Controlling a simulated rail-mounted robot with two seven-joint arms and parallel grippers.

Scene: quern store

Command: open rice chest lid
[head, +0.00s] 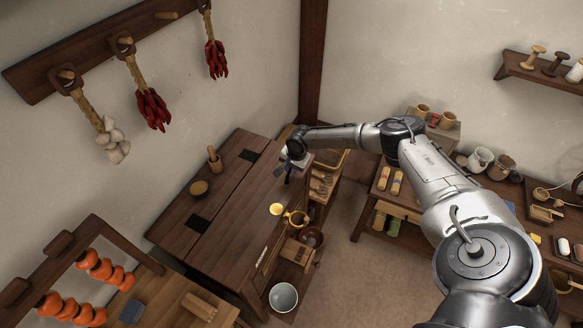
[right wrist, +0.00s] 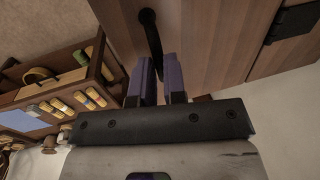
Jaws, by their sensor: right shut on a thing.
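The rice chest is a dark wooden chest in the middle of the head view, with a broad plank lid (head: 232,222) and black hinge plates (head: 198,221). The lid looks flat and closed. My right gripper (head: 286,175) is at the far right edge of the lid. In the right wrist view its two purple fingers (right wrist: 161,83) are shut on a thin, dark curved handle (right wrist: 151,35), which stands out from the wood. One hinge plate (right wrist: 291,23) also shows there. My left gripper is in neither view.
A mortar and pestle (head: 214,160) and a small bowl (head: 199,188) stand on the chest's rear strip. A metal bowl (head: 284,297) is in front of it. Persimmons (head: 100,268) hang at lower left. Shelves with jars (head: 480,160) stand right; floor (head: 350,270) lies clear between.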

